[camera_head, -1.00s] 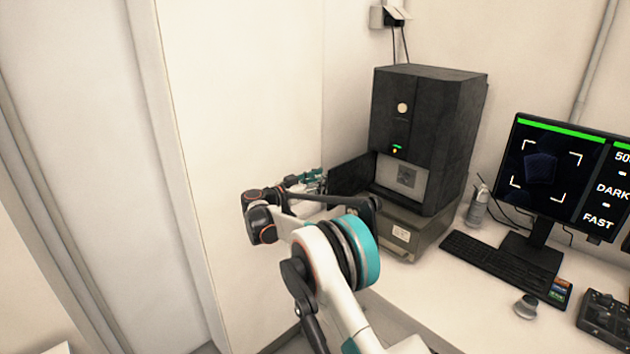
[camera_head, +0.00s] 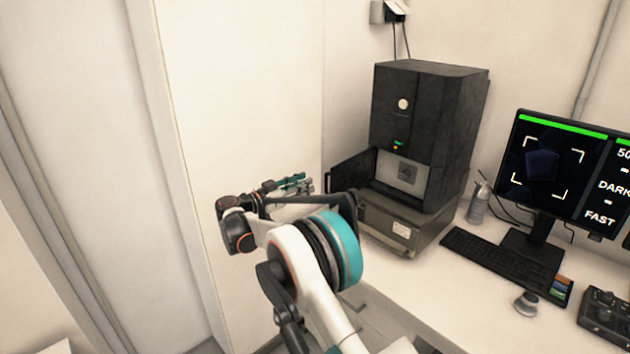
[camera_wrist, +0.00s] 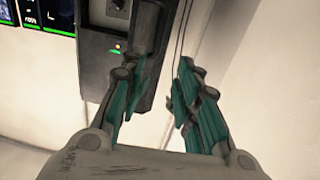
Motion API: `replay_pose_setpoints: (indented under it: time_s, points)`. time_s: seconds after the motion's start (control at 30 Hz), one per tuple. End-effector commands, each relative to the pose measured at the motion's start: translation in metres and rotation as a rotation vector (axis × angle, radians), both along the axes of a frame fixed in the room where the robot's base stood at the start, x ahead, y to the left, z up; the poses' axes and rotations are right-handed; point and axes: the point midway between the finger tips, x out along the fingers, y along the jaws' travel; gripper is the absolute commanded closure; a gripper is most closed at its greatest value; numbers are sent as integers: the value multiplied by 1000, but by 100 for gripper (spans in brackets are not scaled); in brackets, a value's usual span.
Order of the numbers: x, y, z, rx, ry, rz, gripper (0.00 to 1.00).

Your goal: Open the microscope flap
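The microscope (camera_head: 425,120) is a tall black box on a grey base at the back of the desk. Its dark flap (camera_head: 352,171) stands swung out to the left, leaving a light inner panel (camera_head: 405,172) exposed. My gripper (camera_head: 300,184) is left of the flap in the head view, apart from it. In the wrist view my gripper (camera_wrist: 160,98) shows two teal-and-dark fingers spread apart with nothing between them. The microscope body (camera_wrist: 112,65) is behind the left finger there.
A white wall (camera_head: 240,100) is close behind my arm on the left. The front of the desk (camera_head: 440,310) is clear.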

Motion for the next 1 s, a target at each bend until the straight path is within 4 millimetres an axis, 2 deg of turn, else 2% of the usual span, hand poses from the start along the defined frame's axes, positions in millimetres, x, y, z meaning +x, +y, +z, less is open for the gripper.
replay_pose_setpoints:
  time_s: [0.1,0.23,0.67,0.83,1.0]
  points:
    - [-11,14,0,0,0,1,71]
    - [-18,21,0,0,0,-2,71]
    - [-19,22,2,0,6,-1,71]
    - [-15,0,27,3,96,12,71]
    - [-14,-42,67,10,266,56,71]
